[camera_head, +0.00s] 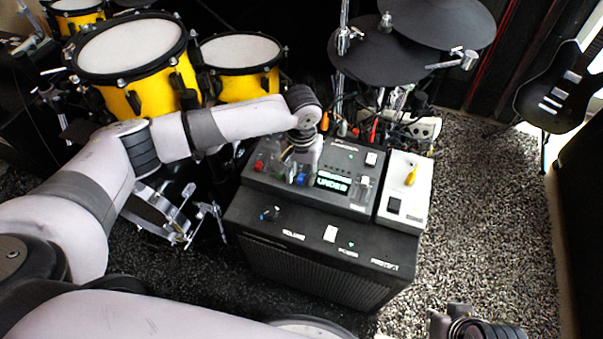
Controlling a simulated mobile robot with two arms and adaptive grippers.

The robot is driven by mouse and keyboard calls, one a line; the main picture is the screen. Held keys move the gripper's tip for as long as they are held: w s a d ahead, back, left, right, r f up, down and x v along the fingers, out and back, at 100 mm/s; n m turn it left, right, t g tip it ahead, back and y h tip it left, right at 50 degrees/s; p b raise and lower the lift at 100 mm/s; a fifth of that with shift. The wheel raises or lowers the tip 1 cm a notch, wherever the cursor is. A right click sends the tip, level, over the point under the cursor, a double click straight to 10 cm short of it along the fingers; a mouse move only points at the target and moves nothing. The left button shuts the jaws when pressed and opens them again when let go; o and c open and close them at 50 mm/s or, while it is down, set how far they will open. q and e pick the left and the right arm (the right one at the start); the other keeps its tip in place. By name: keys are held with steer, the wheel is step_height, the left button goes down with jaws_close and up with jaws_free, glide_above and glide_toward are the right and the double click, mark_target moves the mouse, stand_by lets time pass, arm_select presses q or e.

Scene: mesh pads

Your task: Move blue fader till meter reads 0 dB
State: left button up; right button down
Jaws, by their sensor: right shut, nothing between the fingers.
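A dark mixer box (345,165) stands on top of a black amplifier. Its lit meter display (332,184) reads "UNDER". A blue fader knob (301,179) shows left of the display, close to my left gripper; I cannot tell if they touch. A red knob (259,164) is further left. My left gripper (295,172) points down over the mixer's left part and hides some of the panel. Its fingers are too small and blurred to tell open from shut. My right gripper (447,322) is partly in view at the bottom right edge, shut, empty and away from the mixer.
The black amplifier (310,262) has a knob and a white switch on top. A white box (406,188) with a yellow-handled switch adjoins the mixer's right side. Yellow drums (140,55), cymbal pads (385,50) and cables (385,125) stand behind. Open carpet (490,220) lies to the right.

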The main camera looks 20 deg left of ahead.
arm_select(q)
steer(key=shift+c, duration=0.3)
jaws_close()
stand_by(0.6)
